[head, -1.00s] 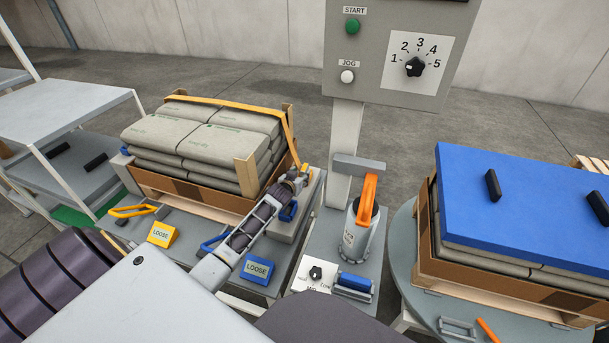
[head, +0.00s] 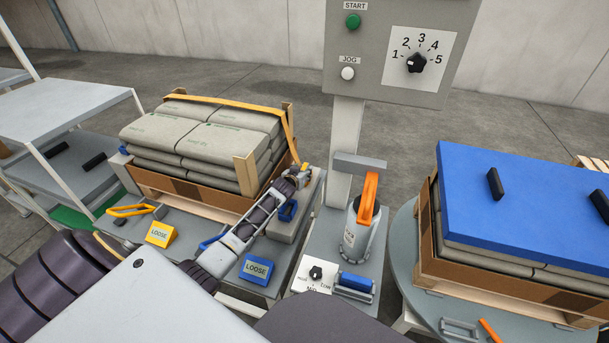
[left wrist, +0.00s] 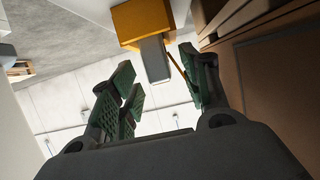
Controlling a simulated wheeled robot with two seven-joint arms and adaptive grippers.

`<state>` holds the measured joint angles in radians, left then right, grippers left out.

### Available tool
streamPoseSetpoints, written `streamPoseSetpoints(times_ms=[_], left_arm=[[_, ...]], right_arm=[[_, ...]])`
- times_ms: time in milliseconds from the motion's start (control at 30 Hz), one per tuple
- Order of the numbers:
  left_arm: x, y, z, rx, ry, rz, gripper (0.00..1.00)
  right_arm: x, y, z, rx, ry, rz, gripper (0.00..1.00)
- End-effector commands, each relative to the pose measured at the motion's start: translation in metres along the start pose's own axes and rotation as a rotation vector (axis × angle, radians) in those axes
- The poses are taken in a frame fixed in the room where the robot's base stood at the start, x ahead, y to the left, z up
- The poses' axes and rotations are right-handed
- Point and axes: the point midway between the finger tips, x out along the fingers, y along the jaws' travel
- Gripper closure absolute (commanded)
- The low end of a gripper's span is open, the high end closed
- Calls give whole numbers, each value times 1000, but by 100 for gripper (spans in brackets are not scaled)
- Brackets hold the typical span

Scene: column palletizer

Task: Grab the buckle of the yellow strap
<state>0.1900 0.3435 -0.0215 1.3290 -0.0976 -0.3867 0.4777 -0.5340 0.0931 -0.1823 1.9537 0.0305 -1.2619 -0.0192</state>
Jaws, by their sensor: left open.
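The yellow strap (head: 230,102) runs over the stacked grey bags and down their right corner. Its buckle is hidden behind my gripper in the head view. In the left wrist view, a yellow block with a grey tongue (left wrist: 140,20), which looks like the buckle, hangs just beyond the fingers. My left gripper (head: 300,174) is at the right corner of the bag stack, small and partly unclear there. In the left wrist view its fingers (left wrist: 163,92) are open, with the grey tongue near the gap between them; contact cannot be told. My right gripper is not in view.
The bag stack stands in a cardboard tray (head: 180,194) on a pallet, close beside my left gripper. A yellow LOOSE block (head: 160,234) and a blue LOOSE block (head: 257,269) sit in front. A grey control post (head: 346,140) stands to the right.

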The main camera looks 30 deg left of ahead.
Motion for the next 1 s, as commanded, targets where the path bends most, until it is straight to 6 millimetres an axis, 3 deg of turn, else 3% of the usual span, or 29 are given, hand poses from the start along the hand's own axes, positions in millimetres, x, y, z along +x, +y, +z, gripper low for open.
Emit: streamPoseSetpoints(times_ms=[233, 767, 1000], left_arm=[[14, 0, 0, 0, 1, 0, 54], [15, 0, 0, 0, 0, 0, 54], [15, 0, 0, 0, 0, 0, 83]], right_arm=[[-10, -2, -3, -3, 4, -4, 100], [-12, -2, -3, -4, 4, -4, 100], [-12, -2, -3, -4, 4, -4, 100]])
